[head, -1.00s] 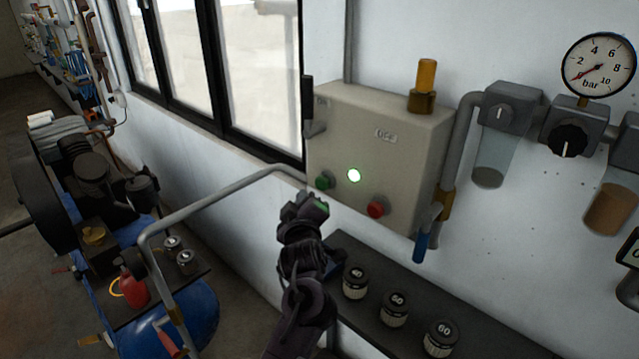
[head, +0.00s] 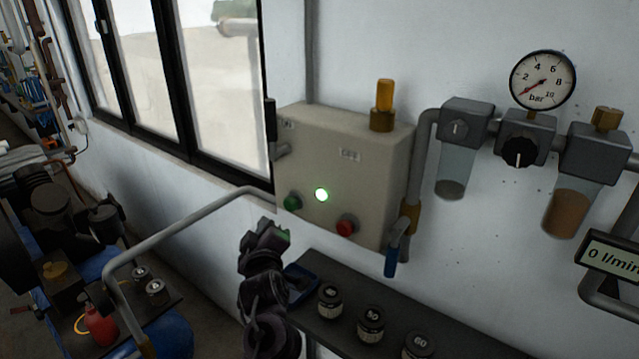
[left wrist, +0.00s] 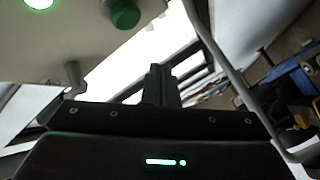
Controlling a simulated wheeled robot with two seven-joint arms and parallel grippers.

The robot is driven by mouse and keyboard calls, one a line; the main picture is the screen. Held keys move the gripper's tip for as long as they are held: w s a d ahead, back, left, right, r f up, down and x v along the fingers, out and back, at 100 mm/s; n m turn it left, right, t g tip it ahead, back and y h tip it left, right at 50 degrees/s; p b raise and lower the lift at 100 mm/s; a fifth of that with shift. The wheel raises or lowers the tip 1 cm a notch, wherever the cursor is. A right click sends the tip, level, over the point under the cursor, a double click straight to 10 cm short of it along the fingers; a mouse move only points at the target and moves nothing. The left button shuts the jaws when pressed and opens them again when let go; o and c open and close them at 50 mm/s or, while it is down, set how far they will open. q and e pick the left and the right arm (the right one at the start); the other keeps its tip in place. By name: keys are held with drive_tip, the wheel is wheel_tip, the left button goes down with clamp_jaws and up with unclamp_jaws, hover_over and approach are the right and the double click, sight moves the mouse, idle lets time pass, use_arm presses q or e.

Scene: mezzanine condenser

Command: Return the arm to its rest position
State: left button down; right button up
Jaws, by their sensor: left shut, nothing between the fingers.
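My left gripper (head: 268,236) is in the head view, below the front of the beige control box (head: 335,170) and clear of it. Its fingers are shut with nothing between them; they also show in the left wrist view (left wrist: 161,84). The box has a green button (head: 292,202), a lit green lamp (head: 321,195) and a red button (head: 346,225). The green button shows near the top of the left wrist view (left wrist: 125,13), with the lamp beside it. My right gripper is in neither view.
A dark shelf (head: 300,318) below the box bears several labelled jars and a blue tray (head: 301,279). A grey pipe rail (head: 180,225) runs left of my arm, by a blue compressor. A blue-handled valve (head: 391,262), filters and a gauge (head: 542,80) are at the right.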

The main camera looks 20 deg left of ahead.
use_arm(q)
drive_tip(key=s+d+f+m+g+h, duration=0.5)
drive_tip(key=s+d+f+m+h, duration=0.2)
drive_tip(key=s+f+m, duration=0.3)
drive_tip(key=s+d+f+m+g, duration=0.2)
drive_tip(key=s+f+m+g, duration=0.2)
drive_tip(key=s, duration=0.5)
drive_tip(key=s+d+f+m+g, duration=0.1)
drive_tip(key=s+f+m+g, duration=0.2)
drive_tip(key=s, duration=0.6)
wheel_tip(320, 180, down, 30)
drive_tip(key=s+r+g, duration=0.1)
drive_tip(key=s+a+f+g+b, duration=0.1)
drive_tip(key=s+a+f, duration=0.2)
drive_tip(key=s+f, duration=1.6)
drive_tip(key=shift+s+a+f+h, duration=0.2)
drive_tip(key=shift+s+f+h, duration=0.1)
drive_tip(key=shift+s, duration=0.2)
